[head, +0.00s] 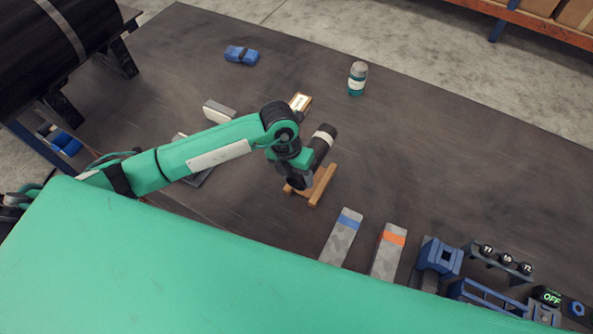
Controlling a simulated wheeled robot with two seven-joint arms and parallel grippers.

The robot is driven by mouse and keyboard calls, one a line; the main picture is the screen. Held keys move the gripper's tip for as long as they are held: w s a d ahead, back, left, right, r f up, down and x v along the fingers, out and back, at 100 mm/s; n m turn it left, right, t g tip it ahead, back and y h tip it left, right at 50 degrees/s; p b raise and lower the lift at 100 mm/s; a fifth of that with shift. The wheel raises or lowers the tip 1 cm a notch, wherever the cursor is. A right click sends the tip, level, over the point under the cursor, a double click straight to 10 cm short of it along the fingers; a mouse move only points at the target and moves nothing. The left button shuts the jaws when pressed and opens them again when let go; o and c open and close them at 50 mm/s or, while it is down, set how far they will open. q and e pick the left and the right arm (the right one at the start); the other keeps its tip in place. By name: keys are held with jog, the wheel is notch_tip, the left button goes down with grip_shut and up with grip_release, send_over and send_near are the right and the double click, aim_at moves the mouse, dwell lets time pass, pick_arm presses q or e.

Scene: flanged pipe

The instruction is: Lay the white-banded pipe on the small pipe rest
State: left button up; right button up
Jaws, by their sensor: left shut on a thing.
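The white-banded pipe (324,134) is dark with a pale band near its upper end. It is at the middle of the head view, with its lower part hidden behind my left gripper. My left gripper (300,180) is shut on the pipe, coming from above. The small pipe rest (324,185) is a light wooden frame right under the gripper and pipe. I cannot tell whether the pipe touches the rest. My right gripper is not in view.
Grey blocks with blue (342,236) and orange (389,250) bands lie in front. Blue fixtures (440,257) fill the front right. The dark table (460,160) is clear at right.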

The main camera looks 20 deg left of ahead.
pick_arm(q)
jog(key=b+x, duration=0.2)
jog(key=x, duration=0.1)
jog(key=a+b+x, duration=0.1)
jog(key=b+x, duration=0.1)
jog(key=x, duration=0.1)
jog(key=a+b+x, duration=0.1)
jog(key=b+x, duration=0.1)
jog(key=x, duration=0.1)
jog(key=shift+w+f, duration=0.15)
jog(key=shift+f, duration=0.25)
jog(key=shift+f, duration=0.1)
